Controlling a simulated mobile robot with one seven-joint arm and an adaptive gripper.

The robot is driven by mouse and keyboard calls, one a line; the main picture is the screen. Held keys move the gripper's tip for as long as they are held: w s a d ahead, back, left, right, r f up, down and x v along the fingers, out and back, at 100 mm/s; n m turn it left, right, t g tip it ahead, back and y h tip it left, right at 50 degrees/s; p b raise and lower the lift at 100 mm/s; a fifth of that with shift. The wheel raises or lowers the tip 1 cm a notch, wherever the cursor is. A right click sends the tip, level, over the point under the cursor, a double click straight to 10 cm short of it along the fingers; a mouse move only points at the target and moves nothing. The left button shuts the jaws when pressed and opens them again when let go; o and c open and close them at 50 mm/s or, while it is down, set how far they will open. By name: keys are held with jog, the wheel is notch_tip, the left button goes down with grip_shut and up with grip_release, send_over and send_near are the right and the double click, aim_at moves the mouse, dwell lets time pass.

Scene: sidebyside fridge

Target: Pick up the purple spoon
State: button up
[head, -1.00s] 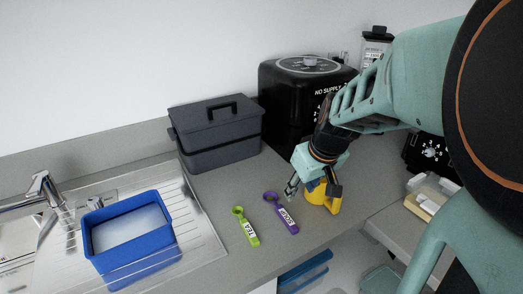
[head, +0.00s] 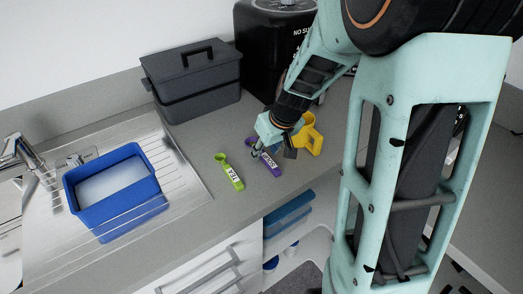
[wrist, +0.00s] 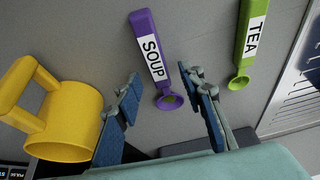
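The purple spoon (head: 269,164), labelled SOUP, lies flat on the grey counter. In the wrist view the purple spoon (wrist: 146,32) shows its handle pointing up and its round bowl lying between my fingers in the picture. My gripper (head: 272,148) is above the spoon's bowl end and hides part of it in the head view. In the wrist view my gripper (wrist: 165,108) is open, with blue-padded fingers on either side of the bowl and nothing held. I cannot tell exactly how high the fingers are above the counter.
A green spoon (head: 231,175) labelled TEA lies left of the purple one. A yellow mug (head: 313,140) stands close on the right. A dark lidded box (head: 200,85) and a black appliance (head: 262,45) stand behind. A blue tub (head: 112,190) sits at the sink.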

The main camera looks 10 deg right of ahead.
jog(key=shift+w+f, duration=0.2)
jog(key=shift+f, duration=0.3)
jog(key=shift+f, duration=0.1)
jog(key=shift+c, duration=0.3)
grip_shut()
